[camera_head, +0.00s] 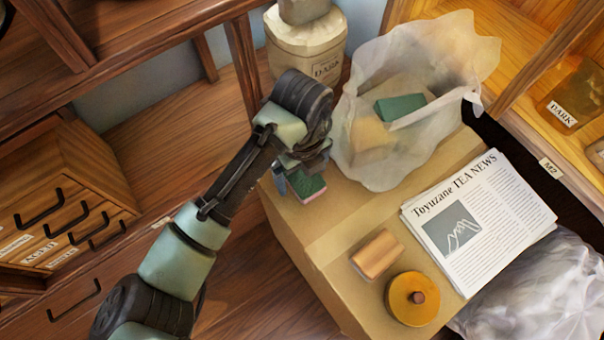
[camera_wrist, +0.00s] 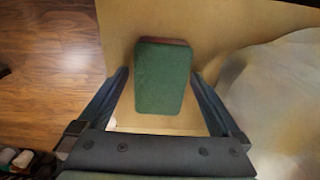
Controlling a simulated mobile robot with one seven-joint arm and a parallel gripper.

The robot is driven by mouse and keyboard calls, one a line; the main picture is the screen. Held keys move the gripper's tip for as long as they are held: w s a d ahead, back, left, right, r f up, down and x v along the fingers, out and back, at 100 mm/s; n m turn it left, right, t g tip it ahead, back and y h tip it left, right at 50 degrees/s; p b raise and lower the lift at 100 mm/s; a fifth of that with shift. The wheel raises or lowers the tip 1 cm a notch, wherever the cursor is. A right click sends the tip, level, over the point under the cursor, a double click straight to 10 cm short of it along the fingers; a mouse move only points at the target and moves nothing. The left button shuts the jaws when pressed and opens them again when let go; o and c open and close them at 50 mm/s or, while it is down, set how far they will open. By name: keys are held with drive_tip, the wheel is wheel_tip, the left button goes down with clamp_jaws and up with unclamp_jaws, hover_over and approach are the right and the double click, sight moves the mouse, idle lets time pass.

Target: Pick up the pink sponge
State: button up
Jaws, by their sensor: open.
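My gripper (camera_wrist: 159,75) is open, with one finger on each side of the sponge and a gap visible on both sides. In the head view my gripper (camera_head: 300,176) is above the sponge and partly hides it.
A translucent bag (camera_head: 460,55) holding a green block (camera_head: 400,107) and a tan block (camera_head: 370,138) stands right of my gripper. A pale jar (camera_head: 305,45) stands behind.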

sight(302, 174)
drive_tip(key=c, duration=1.3)
wheel_tip(302, 174, up, 10)
drive_tip(key=shift+r+p, duration=0.1)
drive_tip(key=shift+p, duration=1.05)
